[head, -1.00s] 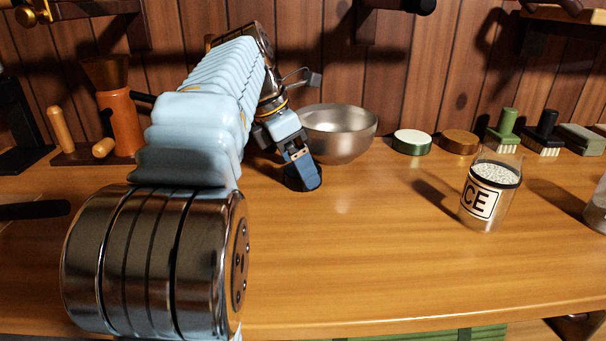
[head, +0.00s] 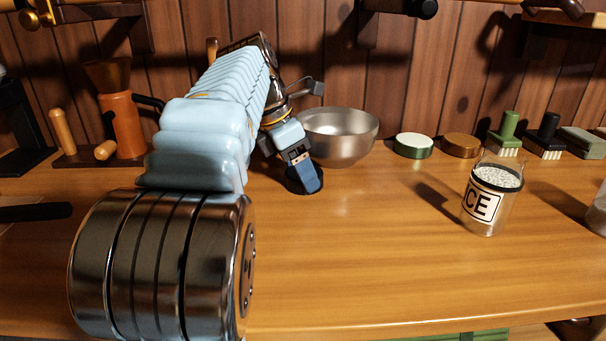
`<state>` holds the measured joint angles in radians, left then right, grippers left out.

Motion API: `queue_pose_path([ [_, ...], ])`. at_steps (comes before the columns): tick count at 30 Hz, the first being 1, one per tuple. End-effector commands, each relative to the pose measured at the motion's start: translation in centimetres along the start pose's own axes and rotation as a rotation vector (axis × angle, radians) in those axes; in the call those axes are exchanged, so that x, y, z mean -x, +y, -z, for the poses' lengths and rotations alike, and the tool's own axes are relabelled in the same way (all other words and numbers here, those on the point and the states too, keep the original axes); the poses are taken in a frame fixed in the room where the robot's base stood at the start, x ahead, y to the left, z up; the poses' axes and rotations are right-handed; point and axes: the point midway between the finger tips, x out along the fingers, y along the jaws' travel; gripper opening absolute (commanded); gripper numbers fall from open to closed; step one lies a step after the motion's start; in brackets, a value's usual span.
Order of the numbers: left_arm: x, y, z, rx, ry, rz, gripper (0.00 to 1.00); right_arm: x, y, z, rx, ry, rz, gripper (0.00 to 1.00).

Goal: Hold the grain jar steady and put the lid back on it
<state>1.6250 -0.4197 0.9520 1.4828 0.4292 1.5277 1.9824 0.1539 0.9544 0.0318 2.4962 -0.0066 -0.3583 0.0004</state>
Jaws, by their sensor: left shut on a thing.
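The grain jar (head: 483,205) is clear glass with a black-bordered white label reading "CE" and pale grain inside. It stands upright and open-topped on the right of the counter. My left gripper (head: 304,179) points down in front of the metal bowl, well to the left of the jar. It is shut on a dark, round, flat thing (head: 312,192) at counter level, which looks like a lid. The fingers hide most of it, and I cannot tell whether it touches the counter. My right gripper is not in view.
A metal bowl (head: 342,137) stands just behind my left gripper. A green-sided round tin (head: 413,146), a brown round one (head: 461,145) and brushes (head: 507,137) line the back. A glass item (head: 598,212) is at the right edge. The counter between gripper and jar is clear.

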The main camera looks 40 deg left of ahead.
Motion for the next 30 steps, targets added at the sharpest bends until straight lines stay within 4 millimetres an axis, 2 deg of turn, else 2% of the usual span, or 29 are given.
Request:
queue_pose_path([
  [7, 0.8, 0.1, -0.3, -0.002, -0.001, 0.000, 0.44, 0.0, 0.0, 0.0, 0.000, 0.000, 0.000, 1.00],
  [12, 3.1, 0.1, -1.3, -0.003, -0.004, -0.002, 0.44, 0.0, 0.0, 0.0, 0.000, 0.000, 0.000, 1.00],
  [22, 8.5, -5.1, -3.6, -0.005, -0.003, -0.003, 0.44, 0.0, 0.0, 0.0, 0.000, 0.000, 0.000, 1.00],
  [30, 10.6, -10.5, -4.5, -0.003, -0.001, -0.001, 0.44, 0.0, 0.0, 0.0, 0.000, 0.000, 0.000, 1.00],
])
